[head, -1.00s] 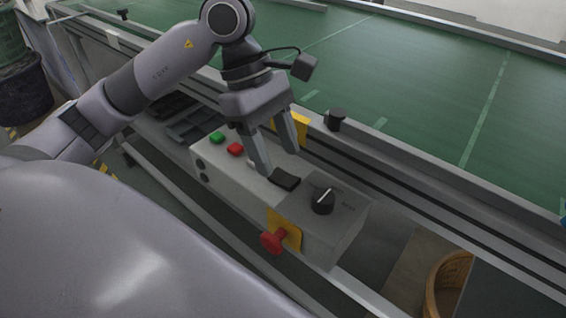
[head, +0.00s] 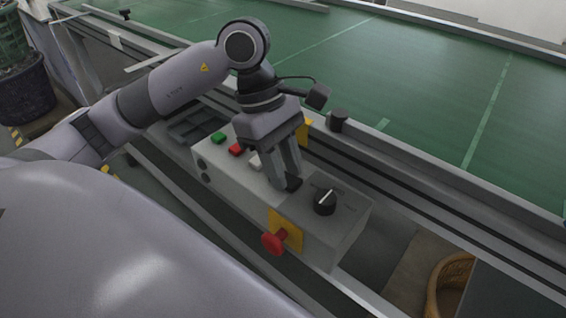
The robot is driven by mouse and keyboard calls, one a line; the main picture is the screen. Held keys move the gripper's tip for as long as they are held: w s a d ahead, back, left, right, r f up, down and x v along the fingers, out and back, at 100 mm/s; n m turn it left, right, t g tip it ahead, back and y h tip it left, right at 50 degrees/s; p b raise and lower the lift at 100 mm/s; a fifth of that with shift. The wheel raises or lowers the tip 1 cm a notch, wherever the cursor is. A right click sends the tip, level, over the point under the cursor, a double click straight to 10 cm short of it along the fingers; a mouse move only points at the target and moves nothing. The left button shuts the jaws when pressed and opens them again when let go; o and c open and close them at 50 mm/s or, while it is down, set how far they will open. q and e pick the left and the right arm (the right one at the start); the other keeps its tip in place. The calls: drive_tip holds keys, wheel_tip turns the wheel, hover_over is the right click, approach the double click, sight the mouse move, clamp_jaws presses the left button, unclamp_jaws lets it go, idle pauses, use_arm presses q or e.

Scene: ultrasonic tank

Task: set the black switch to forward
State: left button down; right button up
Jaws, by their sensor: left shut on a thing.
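The black switch (head: 293,183) is a small flat black piece on top of the grey control box (head: 345,232). My left gripper (head: 285,184) is down at it from above, its fingers close together and shut on the switch. The fingers hide part of the switch, so its exact tilt cannot be told. My right gripper is not in view.
A black rotary knob (head: 325,201) stands just right of the switch. Green (head: 218,138), red (head: 236,149) and white (head: 256,163) buttons lie left. A red mushroom button (head: 275,242) sticks out in front on a yellow plate. The green belt (head: 420,80) lies behind.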

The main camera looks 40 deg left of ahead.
use_arm(q)
drive_tip(key=shift+d+y, duration=0.2)
drive_tip(key=shift+y, duration=0.5)
drive_tip(key=shift+d+y, duration=0.2)
drive_tip(key=shift+y, duration=0.5)
drive_tip(key=c, duration=0.8)
unclamp_jaws()
drive_tip(key=shift+c, duration=0.2)
drive_tip(key=shift+r, duration=0.1)
drive_tip(key=r, duration=0.5)
drive_tip(key=shift+a+r, duration=0.3)
drive_tip(key=shift+r, duration=0.1)
drive_tip(key=shift+r+p, duration=0.35)
drive_tip(key=shift+r, duration=0.25)
